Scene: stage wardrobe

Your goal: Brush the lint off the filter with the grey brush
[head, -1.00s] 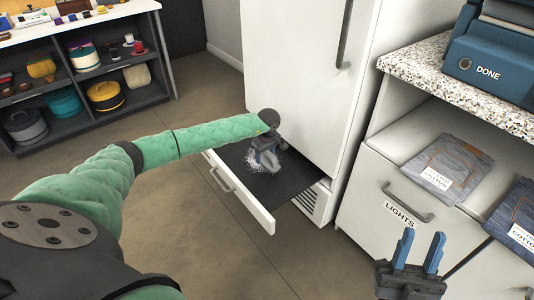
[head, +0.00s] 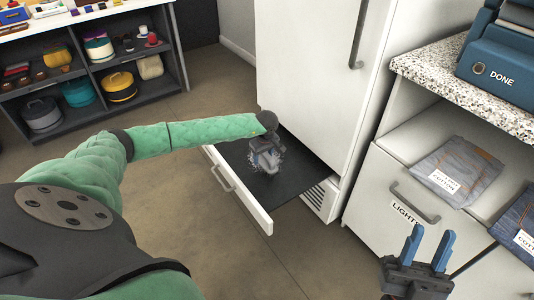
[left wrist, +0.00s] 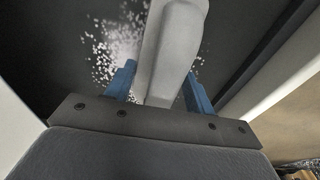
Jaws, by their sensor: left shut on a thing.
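The dark filter (head: 290,178) lies in a white pulled-out drawer (head: 262,214) low at the front of a tall white cabinet. A patch of white lint (left wrist: 112,45) is scattered on the filter; in the head view my gripper partly covers it. My left gripper (head: 266,158) is low over the filter. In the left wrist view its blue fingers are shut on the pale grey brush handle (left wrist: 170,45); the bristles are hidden. My right gripper (head: 430,248) is empty, with its blue fingers apart, in front of the counter.
A granite-topped counter (head: 470,95) on the right carries a blue machine (head: 505,70) marked DONE. Folded jeans (head: 460,172) lie on the lower white surface, above a drawer marked LIGHTS. A dark shelf unit (head: 90,75) stands at the back left. The floor left of the drawer is clear.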

